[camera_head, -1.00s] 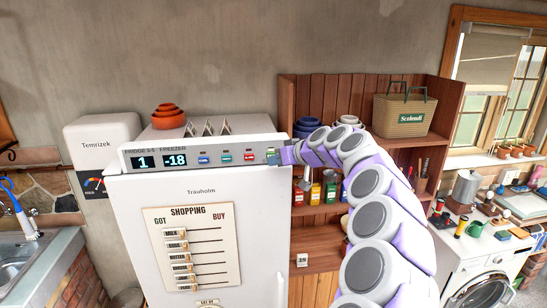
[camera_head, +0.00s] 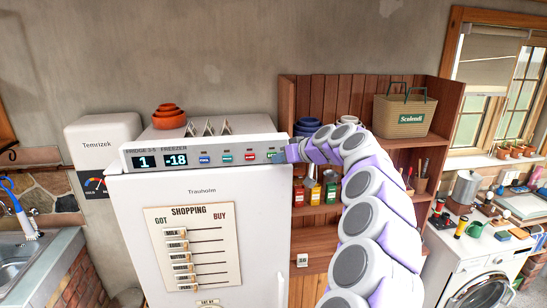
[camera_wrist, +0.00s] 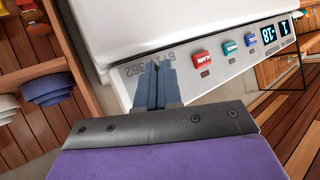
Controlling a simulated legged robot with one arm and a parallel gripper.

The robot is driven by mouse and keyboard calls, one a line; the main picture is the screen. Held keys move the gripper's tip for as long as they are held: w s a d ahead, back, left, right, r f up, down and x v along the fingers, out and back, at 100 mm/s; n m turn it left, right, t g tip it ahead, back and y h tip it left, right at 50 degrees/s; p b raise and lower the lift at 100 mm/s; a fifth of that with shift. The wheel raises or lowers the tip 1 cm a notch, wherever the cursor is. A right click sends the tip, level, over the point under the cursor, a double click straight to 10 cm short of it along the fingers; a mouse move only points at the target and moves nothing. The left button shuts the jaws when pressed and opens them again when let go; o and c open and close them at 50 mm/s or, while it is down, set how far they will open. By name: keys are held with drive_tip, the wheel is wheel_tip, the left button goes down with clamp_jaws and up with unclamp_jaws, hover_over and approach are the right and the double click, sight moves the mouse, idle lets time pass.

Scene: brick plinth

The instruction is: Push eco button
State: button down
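The control panel (camera_head: 140,161) runs along the top front edge of the white fridge (camera_head: 200,192). It carries a blue button (camera_head: 204,160), a teal-green button (camera_head: 227,158) and a red button (camera_head: 250,156). The wrist view also shows the blue (camera_wrist: 250,40), teal-green (camera_wrist: 229,47) and red (camera_wrist: 202,57) ones; I cannot clearly read which is eco. My gripper (camera_head: 274,155) is at the panel's right end, beyond the red button. In the wrist view its fingers (camera_wrist: 155,88) are together, with nothing between them, in front of the printed panel end, hiding part of it. Contact cannot be told.
Displays on the panel read 1 and -18. Orange bowls (camera_head: 169,117) and a rack (camera_head: 208,128) stand on the fridge. A wooden shelf (camera_head: 318,242) with bowls, jars and a basket (camera_head: 404,116) is close on the right. The space in front of the panel is open.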

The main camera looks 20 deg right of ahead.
drive_tip(key=shift+a, duration=0.5)
drive_tip(key=shift+s+a+b, duration=0.3)
drive_tip(key=shift+a+b, duration=0.05)
drive_tip(key=shift+b, duration=0.4)
drive_tip(key=s+b, duration=0.1)
drive_tip(key=s, duration=0.1)
drive_tip(key=s+a+b, duration=0.1)
drive_tip(key=b, duration=0.1)
drive_tip(key=s+b, duration=0.1)
drive_tip(key=s, duration=0.1)
drive_tip(key=shift+s+a+b, duration=0.35)
